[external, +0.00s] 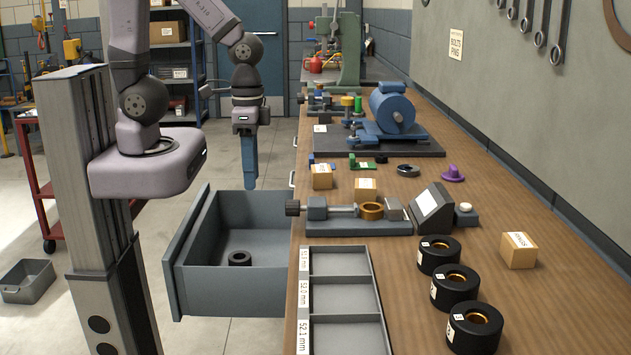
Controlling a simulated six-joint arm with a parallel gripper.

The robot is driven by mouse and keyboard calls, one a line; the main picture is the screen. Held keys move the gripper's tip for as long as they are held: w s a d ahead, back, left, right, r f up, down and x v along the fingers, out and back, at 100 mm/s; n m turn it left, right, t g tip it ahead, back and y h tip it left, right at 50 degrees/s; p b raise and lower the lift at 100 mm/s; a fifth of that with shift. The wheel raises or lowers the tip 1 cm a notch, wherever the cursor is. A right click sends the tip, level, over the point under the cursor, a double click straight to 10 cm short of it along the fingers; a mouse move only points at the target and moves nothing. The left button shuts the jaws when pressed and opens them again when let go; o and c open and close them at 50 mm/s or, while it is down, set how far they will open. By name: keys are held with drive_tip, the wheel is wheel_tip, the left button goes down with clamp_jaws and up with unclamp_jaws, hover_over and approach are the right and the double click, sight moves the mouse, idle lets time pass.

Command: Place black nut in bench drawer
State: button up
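A small black ring-shaped part, which looks like the black nut (240,258), lies flat on the floor of the open bench drawer (188,262). The drawer is pulled out to the left from under the bench. My gripper (250,185) points straight down above the far part of the drawer, well above the nut and apart from it. Its blue fingers overlap in this view, so I cannot tell whether they are open or shut. Nothing shows below the fingertips.
On the bench (560,300) are a grey compartment tray (345,262), several black rings with brass centres (455,288), a measuring fixture (345,222), small cardboard boxes (518,250) and a dark ring (408,170). A blue motor-like machine (391,108) stands farther back.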

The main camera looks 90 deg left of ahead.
wheel_tip(320, 180, up, 5)
drive_tip(key=w+a+f+n+t+b, duration=0.1)
drive_tip(key=w+a+n+t, duration=0.2)
drive_tip(key=w, duration=0.8)
drive_tip(key=n+t+y+b, duration=0.3)
drive_tip(key=n+t+y, duration=0.1)
drive_tip(key=t+y, duration=0.2)
hover_over(377, 156)
drive_tip(key=s+d, duration=0.4)
drive_tip(key=s, duration=0.1)
wheel_tip(377, 156, down, 6)
drive_tip(key=shift+a+f, duration=0.15)
drive_tip(key=shift+f, duration=0.55)
drive_tip(key=shift+p+x, duration=1.25)
drive_tip(key=shift+x, duration=2.45)
